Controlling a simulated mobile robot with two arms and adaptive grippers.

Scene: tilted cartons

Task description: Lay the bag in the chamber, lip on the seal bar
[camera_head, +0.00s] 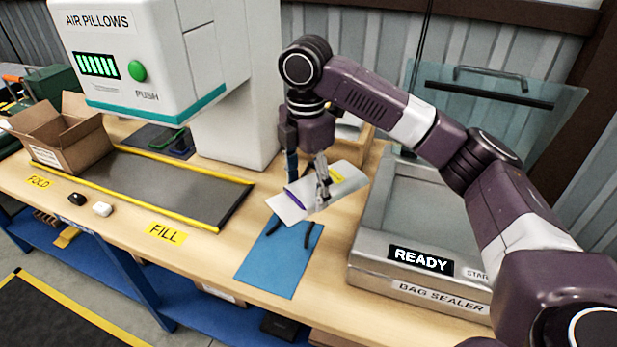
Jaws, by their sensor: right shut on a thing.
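The bag (341,185) is pale and silvery, with a yellow label and a purple-blue strip visible on it. My right gripper (307,191) is shut on the bag over the workbench, just beyond the blue mat (275,268). The fingers hide part of the bag, and I cannot tell which edge is its lip. The bag sealer (370,262) stands to the right of the bag, with its display reading READY. Its clear lid (535,110) is raised and its chamber (405,205) is open. My right arm covers part of the chamber, and I cannot make out the seal bar. My left gripper is out of view.
The white air pillow machine (150,50) stands at the back left. An open carton (75,150) sits beside a dark, yellow-edged strip (165,185). Two dark slender items lie on the blue mat. Small black and white objects lie near the bench's front left.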

